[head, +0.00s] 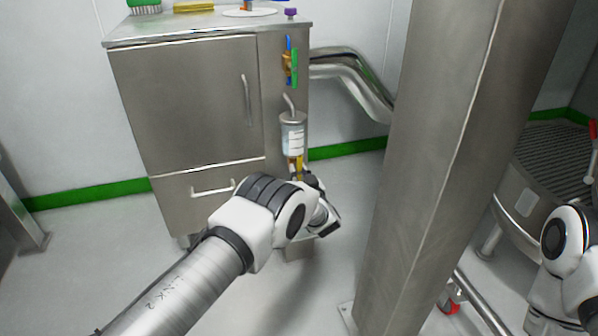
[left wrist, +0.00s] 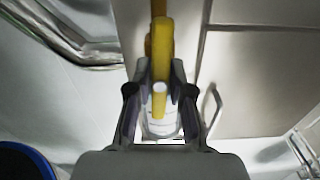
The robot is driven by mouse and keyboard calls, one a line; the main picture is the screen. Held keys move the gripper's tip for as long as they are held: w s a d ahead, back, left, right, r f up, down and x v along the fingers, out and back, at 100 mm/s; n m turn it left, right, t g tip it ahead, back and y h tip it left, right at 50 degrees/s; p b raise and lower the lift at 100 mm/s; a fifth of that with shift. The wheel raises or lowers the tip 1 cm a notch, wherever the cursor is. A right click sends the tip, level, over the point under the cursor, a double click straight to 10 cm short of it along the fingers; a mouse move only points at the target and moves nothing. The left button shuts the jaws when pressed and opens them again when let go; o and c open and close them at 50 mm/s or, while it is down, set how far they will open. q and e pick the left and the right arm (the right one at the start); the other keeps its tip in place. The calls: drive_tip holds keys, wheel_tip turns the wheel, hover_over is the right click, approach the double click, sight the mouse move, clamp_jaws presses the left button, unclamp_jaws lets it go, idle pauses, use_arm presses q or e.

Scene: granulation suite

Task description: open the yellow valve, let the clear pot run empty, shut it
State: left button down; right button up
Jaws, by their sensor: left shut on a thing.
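The clear pot (head: 292,137) is a small upright cylinder with a white label, a grey lid and a bent tube on top, mounted at the cabinet's right front corner. I cannot make out its liquid level. The yellow valve (head: 298,163) sits directly under it, partly hidden by my left gripper (head: 301,179). In the left wrist view, the yellow valve handle (left wrist: 160,98) lies between the fingers of my left gripper (left wrist: 160,88), which is shut on it. I cannot tell whether the valve is open. My right gripper is outside the view.
A steel cabinet (head: 190,105) stands behind my left arm. A green handle (head: 295,68) is on its front above the pot. A thick steel pipe (head: 350,75) runs off to the right. A broad steel column (head: 430,160) stands right of my left gripper. Floor is clear between them.

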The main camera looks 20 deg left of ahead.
use_arm(q)
drive_tip(key=c, duration=1.3)
unclamp_jaws()
drive_tip(key=v, duration=0.7)
drive_tip(key=shift+s+d, duration=0.15)
drive_tip(key=shift+s, duration=0.05)
